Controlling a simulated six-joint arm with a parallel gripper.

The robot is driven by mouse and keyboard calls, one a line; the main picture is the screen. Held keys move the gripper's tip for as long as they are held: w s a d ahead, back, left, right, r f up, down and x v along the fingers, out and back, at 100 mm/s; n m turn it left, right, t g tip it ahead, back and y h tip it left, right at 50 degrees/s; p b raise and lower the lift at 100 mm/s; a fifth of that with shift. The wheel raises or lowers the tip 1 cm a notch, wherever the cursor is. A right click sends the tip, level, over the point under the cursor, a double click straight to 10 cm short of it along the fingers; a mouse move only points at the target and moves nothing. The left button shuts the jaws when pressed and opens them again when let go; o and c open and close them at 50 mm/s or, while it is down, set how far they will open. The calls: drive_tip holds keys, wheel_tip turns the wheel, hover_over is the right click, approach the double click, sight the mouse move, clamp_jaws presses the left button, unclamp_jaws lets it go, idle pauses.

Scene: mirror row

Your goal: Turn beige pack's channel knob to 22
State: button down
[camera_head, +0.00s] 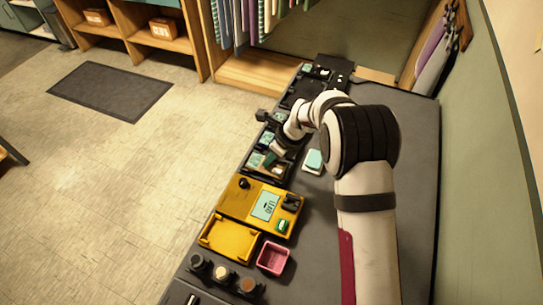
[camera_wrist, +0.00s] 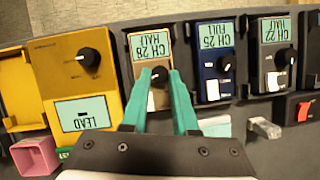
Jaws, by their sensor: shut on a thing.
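The beige pack (camera_wrist: 158,100) is in the middle of the wrist view, with a small screen (camera_wrist: 150,43) that shows upside down and reads CH 28 with a word below. Its dark round channel knob (camera_wrist: 159,74) is below the screen. My gripper (camera_wrist: 160,76) has its two green fingertips shut on this knob, one on each side. The knob's pointer is too small and covered to read. In the head view my gripper (camera_head: 271,157) is over the row of packs and hides much of the beige pack.
Right of it in the wrist view are a blue pack (camera_wrist: 211,90) reading CH 25 FULL and a black pack reading CH 22 (camera_wrist: 274,32). A yellow unit (camera_wrist: 75,75) reading LEAD is at left. A pink bin (camera_head: 273,258) and a white-and-teal block (camera_head: 314,160) are nearby.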

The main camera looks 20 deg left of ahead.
drive_tip(key=shift+n, duration=0.5)
drive_tip(key=n+g, duration=0.1)
drive_tip(key=n, duration=0.2)
drive_tip(key=shift+w+g, duration=0.25)
drive_tip(key=shift+g, duration=0.15)
drive_tip(key=shift+w+a+n+g, duration=0.1)
drive_tip(key=shift+n+g, duration=0.25)
drive_tip(key=shift+n, duration=0.75)
drive_tip(key=shift+w+n+g, duration=0.1)
drive_tip(key=shift+n+g, duration=0.25)
drive_tip(key=shift+n, duration=0.75)
drive_tip(key=shift+n+h, duration=0.3)
drive_tip(key=c, duration=0.7)
unclamp_jaws()
drive_tip(key=shift+s, duration=0.1)
drive_tip(key=shift+o, duration=0.2)
